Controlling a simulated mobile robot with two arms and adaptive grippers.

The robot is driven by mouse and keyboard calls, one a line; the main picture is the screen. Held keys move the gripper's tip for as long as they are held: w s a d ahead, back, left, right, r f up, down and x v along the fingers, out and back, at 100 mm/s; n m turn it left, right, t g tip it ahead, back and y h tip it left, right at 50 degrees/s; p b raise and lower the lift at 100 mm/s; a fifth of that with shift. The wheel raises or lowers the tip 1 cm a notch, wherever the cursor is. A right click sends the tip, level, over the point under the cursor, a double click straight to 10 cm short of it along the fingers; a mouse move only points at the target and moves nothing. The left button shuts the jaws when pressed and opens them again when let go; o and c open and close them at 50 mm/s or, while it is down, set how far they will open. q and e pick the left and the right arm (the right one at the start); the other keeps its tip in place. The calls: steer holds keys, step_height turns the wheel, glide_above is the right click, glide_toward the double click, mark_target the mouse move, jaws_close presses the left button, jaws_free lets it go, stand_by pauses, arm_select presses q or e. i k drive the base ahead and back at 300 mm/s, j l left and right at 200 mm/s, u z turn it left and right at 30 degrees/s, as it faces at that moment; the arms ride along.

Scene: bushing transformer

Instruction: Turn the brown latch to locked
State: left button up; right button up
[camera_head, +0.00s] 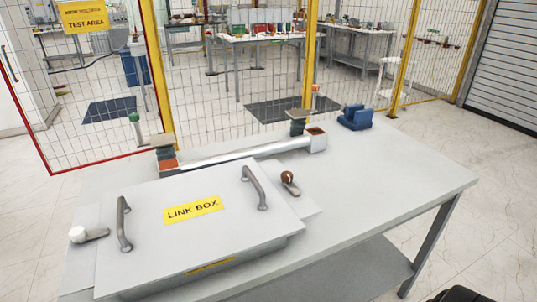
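The brown latch (288,178) is a small brown knob on a metal lever, at the right side of the link box. Its lever points down and to the right of the knob. The grey link box (150,245) lies on the table with its lid on and a yellow "LINK BOX" label. The lid has two grey handles, a left one (123,224) and a right one (254,187). A white-knobbed latch (78,234) is at the left side. Neither of my grippers can be made out, and nothing touches the brown latch.
A metal bar (243,151) between two stacked dark insulators lies behind the box. A blue block (355,118) stands at the table's back. The right part of the tabletop (400,190) is clear. A yellow-framed mesh fence (270,70) stands behind the table.

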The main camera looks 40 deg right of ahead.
mark_target(286, 177)
steer(key=z, duration=1.3)
steer(key=i+j+u, duration=0.15)
steer(key=i+j, duration=0.05)
steer(key=j, duration=0.05)
